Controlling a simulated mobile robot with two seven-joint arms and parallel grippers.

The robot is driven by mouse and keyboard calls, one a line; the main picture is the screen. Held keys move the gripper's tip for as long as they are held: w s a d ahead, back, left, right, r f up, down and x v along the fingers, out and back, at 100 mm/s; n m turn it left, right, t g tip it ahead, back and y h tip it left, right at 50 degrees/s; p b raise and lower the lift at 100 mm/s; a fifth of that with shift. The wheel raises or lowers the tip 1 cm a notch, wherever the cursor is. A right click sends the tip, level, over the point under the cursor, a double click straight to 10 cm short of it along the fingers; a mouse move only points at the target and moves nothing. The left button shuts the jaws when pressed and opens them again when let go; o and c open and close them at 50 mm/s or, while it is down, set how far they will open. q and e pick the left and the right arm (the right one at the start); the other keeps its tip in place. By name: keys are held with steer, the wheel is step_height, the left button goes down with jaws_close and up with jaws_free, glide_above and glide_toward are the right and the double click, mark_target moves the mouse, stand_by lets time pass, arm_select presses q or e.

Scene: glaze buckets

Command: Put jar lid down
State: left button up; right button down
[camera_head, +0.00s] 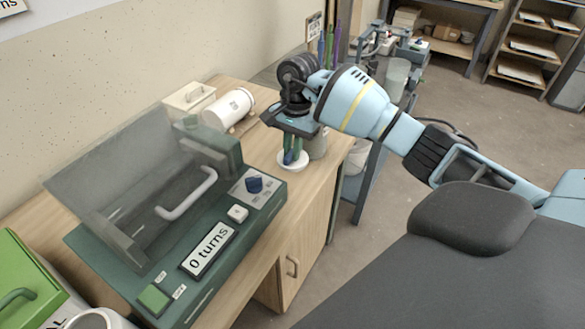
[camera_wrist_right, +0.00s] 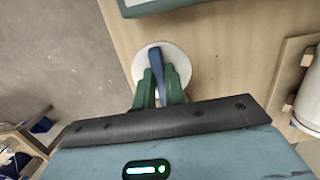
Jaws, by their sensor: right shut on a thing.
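The jar lid (camera_head: 293,164) is a white disc with a dark blue grip on top. My right gripper (camera_head: 291,150) points down with its green fingers shut on the blue grip. In the right wrist view the lid's white disc (camera_wrist_right: 141,66) and blue grip show between the gripper's fingers (camera_wrist_right: 160,88). The lid is at or just above the wooden bench top; I cannot tell whether it touches. A white jar (camera_head: 234,104) lies on its side at the back of the bench. My left gripper is not in view.
A green machine (camera_head: 226,236) with a clear raised cover (camera_head: 125,185) and a "0 turns" display stands left of the lid. The bench's right edge is near. A green box (camera_head: 22,285) sits at lower left.

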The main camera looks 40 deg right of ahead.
steer(key=shift+f, duration=3.05)
steer(key=shift+f, duration=0.15)
steer(key=c, duration=1.5)
jaws_free()
steer(key=shift+o, duration=0.2)
steer(key=shift+r, duration=0.5)
steer(key=r, duration=0.3)
steer(key=d+r, duration=0.1)
steer(key=r, duration=0.7)
steer(key=shift+w+d+r, duration=0.15)
steer(key=shift+w+d, duration=0.05)
steer(key=shift+w, duration=0.05)
